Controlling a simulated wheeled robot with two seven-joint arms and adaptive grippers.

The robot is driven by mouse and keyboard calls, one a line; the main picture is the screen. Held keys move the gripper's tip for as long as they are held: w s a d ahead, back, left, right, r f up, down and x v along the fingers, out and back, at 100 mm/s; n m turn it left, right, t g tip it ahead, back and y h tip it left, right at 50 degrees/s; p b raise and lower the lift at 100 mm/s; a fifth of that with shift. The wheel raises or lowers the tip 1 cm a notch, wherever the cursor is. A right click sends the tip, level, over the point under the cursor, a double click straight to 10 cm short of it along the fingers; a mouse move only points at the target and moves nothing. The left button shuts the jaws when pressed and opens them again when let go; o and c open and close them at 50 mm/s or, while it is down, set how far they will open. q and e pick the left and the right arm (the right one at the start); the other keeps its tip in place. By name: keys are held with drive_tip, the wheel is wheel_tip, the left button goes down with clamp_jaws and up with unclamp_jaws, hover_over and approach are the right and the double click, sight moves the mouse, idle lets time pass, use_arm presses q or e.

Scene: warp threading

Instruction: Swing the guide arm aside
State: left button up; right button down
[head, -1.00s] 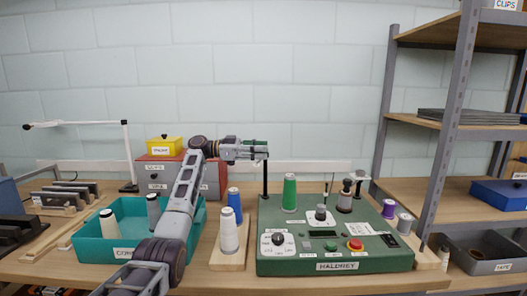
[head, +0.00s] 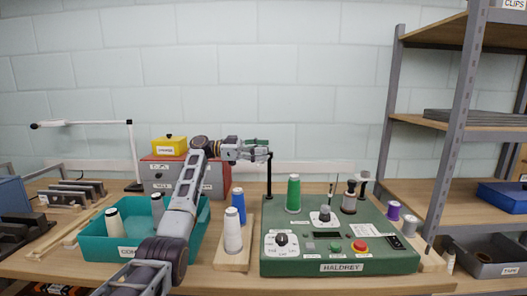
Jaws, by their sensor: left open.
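The green HALDREY machine (head: 340,268) stands on the bench right of centre. A dark upright post (head: 269,178) rises from its back left corner, and the guide arm (head: 258,157) is a short dark bar at the post's top. My left gripper (head: 262,148) is at the post's top, beside the guide arm, with its fingers apart. Whether a finger touches the arm is too small to tell. A green spool (head: 293,194) stands on the machine just right of the post. My right gripper is not in view.
A teal bin (head: 110,248) with cones lies under my left arm. A wooden holder (head: 233,262) carries white and blue cones (head: 232,230). A red-and-grey drawer box (head: 160,178) with a yellow box (head: 168,146) stands behind. Metal shelving (head: 455,130) bounds the right. Air above the machine is clear.

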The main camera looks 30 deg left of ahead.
use_arm(q)
drive_tip(key=v, duration=1.1)
idle(0.6)
